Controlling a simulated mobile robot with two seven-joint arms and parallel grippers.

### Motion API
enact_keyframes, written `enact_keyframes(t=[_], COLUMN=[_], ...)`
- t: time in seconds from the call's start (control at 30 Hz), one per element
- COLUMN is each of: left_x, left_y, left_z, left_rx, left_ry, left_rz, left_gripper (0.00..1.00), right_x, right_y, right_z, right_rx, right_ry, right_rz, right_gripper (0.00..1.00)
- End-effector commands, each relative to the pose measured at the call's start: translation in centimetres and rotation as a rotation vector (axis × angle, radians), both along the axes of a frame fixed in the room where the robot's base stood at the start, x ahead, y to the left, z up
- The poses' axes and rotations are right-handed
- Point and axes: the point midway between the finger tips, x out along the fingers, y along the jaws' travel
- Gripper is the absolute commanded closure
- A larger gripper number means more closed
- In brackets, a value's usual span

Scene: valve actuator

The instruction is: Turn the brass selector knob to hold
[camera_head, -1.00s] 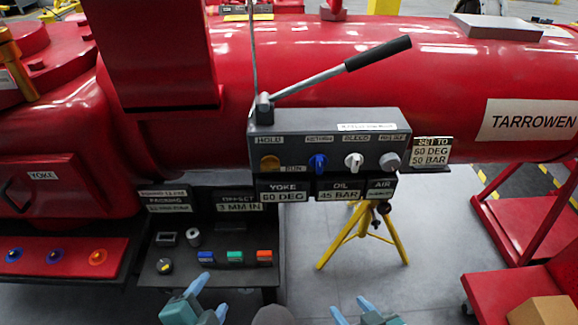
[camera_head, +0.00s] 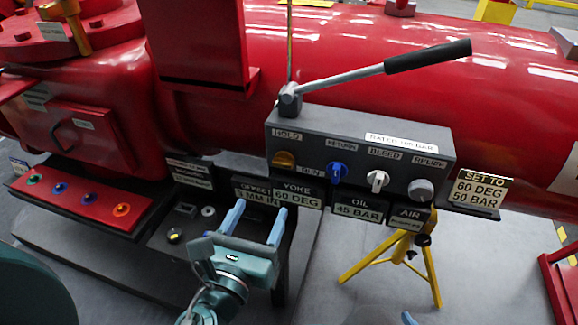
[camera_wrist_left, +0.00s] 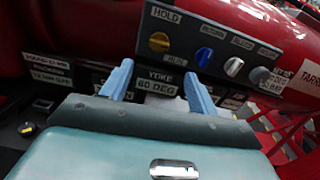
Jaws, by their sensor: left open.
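The brass selector knob (camera_head: 284,160) is at the left end of the grey control box (camera_head: 330,125), between a HOLD label above and a RUN label below right. Which label it points at is too small to tell. It also shows in the left wrist view (camera_wrist_left: 159,42), up and ahead of the fingers. My left gripper (camera_head: 259,214) is open and empty, below and left of the knob and apart from it. Its two blue fingers also show in the left wrist view (camera_wrist_left: 158,85). Only a blue fingertip of my right gripper (camera_head: 408,318) shows at the bottom edge.
Blue (camera_head: 338,172), white (camera_head: 377,180) and grey (camera_head: 420,190) knobs sit right of the brass one. A black-handled lever (camera_head: 427,56) rises above the box. Label plates (camera_head: 357,209) hang below it. A yellow tripod (camera_head: 400,250) stands below right.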

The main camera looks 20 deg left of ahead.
Motion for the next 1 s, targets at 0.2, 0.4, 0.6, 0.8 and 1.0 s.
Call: enact_keyframes(t=[0.2, 0.4, 0.6, 0.8, 1.0], left_x=[3.7, 8.0, 11.2, 12.5, 12.6], left_y=[-0.1, -0.3, -0.4, -0.4, -0.4], left_z=[0.3, 0.3, 0.1, 0.0, 0.0], left_rx=[-0.002, -0.004, -0.004, -0.005, -0.005], left_ry=[-0.003, -0.001, 0.001, 0.002, 0.003], left_rz=[0.002, 0.001, 0.001, 0.000, 0.000], left_gripper=[0.40, 0.40, 0.40, 0.40, 0.40], right_x=[-0.1, -0.2, -0.3, 0.0, 0.0], right_y=[0.2, 0.0, -0.4, -0.6, -0.6], right_z=[0.8, 1.0, 0.4, 0.5, 0.6], right_rx=[-0.006, -0.017, -0.027, -0.029, -0.026], right_ry=[0.001, 0.007, 0.022, 0.019, 0.016], right_rz=[0.000, 0.000, -0.007, -0.014, -0.015], right_gripper=[0.54, 0.54, 0.54, 0.54, 0.54])
